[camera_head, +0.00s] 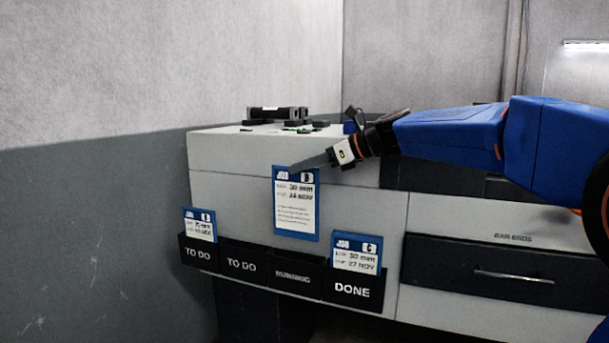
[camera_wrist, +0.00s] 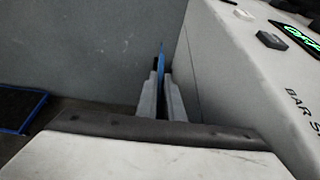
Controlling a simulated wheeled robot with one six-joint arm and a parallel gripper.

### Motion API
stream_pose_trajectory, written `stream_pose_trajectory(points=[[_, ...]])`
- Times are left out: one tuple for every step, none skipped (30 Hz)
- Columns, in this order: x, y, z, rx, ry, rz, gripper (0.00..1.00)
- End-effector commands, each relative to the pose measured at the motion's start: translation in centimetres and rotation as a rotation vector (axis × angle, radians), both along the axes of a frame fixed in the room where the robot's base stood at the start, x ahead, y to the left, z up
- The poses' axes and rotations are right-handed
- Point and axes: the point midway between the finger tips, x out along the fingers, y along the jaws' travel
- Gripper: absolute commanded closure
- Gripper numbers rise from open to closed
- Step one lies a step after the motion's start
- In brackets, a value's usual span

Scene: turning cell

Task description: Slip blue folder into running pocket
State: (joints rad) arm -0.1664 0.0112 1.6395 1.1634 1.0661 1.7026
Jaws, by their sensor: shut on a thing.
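My gripper (camera_head: 326,159) is shut on the top edge of a blue folder (camera_head: 296,222), which hangs upright with a white job sheet marked B facing out. The folder is above the RUNNING pocket (camera_head: 293,275), apart from it. In the wrist view the gripper (camera_wrist: 163,98) shows its two fingers close together, with the folder as a thin blue edge (camera_wrist: 161,58) between them. The RUNNING pocket is black and looks empty. Its inside is hidden.
Two TO DO pockets (camera_head: 198,257) (camera_head: 242,266) stand left of RUNNING; the leftmost holds a blue folder (camera_head: 200,225). The DONE pocket (camera_head: 352,291) on the right holds another, marked C (camera_head: 357,254). The cabinet top (camera_head: 225,130) carries small items. A drawer (camera_head: 500,275) is at right.

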Motion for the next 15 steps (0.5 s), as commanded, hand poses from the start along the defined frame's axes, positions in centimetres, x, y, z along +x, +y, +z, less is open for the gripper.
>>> stream_pose_trajectory(points=[[-0.1, 0.0, 0.1, 0.001, -0.001, 0.000, 1.00], [-0.1, 0.0, 0.1, 0.001, -0.001, 0.000, 1.00], [-0.1, 0.0, 0.1, 0.001, 0.000, 0.000, 1.00], [-0.2, 0.0, 0.0, 0.001, 0.000, 0.000, 1.00], [-0.2, 0.0, -0.1, 0.000, 0.000, 0.000, 1.00], [-0.2, 0.1, -0.3, 0.000, 0.000, 0.000, 1.00], [-0.1, 0.1, -0.5, 0.000, 0.001, 0.000, 1.00], [-0.1, 0.0, -0.7, 0.000, 0.001, 0.000, 1.00], [-0.1, 0.0, -0.9, 0.000, 0.001, 0.001, 1.00], [-0.1, 0.1, -1.1, 0.001, 0.001, 0.001, 1.00], [-0.1, 0.1, -1.4, 0.001, 0.001, 0.001, 1.00], [-0.1, 0.1, -1.7, 0.002, 0.002, 0.000, 1.00], [-0.1, 0.0, -2.0, 0.000, 0.001, 0.001, 1.00], [-0.2, 0.0, -2.2, 0.000, 0.001, 0.001, 1.00], [-0.1, 0.0, -2.6, 0.000, 0.001, 0.001, 1.00]])
